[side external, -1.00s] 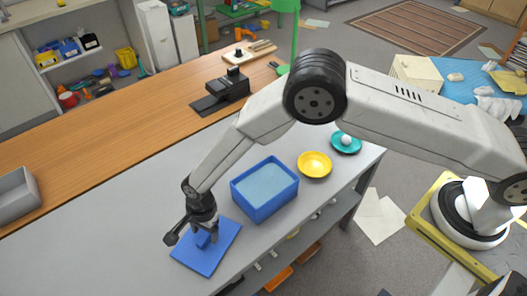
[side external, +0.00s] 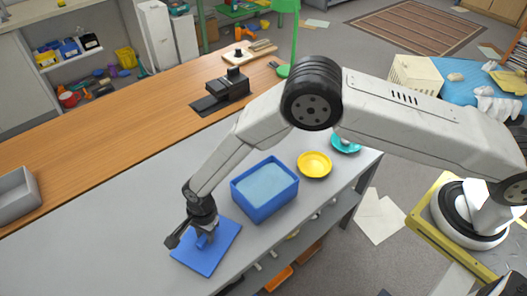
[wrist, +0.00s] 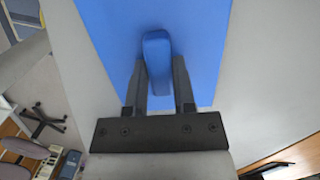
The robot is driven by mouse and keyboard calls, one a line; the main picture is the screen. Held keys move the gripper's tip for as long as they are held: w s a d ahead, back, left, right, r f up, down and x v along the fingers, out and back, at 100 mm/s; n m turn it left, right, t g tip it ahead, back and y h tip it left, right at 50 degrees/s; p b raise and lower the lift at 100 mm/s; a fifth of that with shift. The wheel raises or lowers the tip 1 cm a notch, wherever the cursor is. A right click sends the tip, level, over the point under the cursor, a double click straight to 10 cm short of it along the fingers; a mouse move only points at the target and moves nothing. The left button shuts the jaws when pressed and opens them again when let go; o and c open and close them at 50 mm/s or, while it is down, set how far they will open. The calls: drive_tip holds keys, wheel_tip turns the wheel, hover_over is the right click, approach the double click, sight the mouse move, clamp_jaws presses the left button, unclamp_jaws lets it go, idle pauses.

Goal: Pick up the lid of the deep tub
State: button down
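The lid (side external: 221,252) is a flat blue plate with a raised blue handle (wrist: 157,62), lying flat on the grey bench top. The deep tub (side external: 266,207) is a blue open box with a light blue inside, just right of the lid. My gripper (side external: 207,235) is down at the lid. In the wrist view its two dark fingers (wrist: 160,75) stand close on both sides of the handle, seemingly pressed on it. The plate's far edges are outside the wrist view.
A yellow bowl (side external: 314,164) and a teal dish (side external: 345,145) stand right of the tub, the dish partly behind my arm. A grey tray (side external: 16,196) sits at the far left. The bench left of the lid is clear.

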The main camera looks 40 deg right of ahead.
drive_tip(key=shift+r, duration=0.15)
drive_tip(key=shift+r, duration=0.8)
drive_tip(key=s+d+r, duration=0.7)
drive_tip(key=s+r, duration=0.4)
drive_tip(key=shift+s+d, duration=0.35)
idle(0.4)
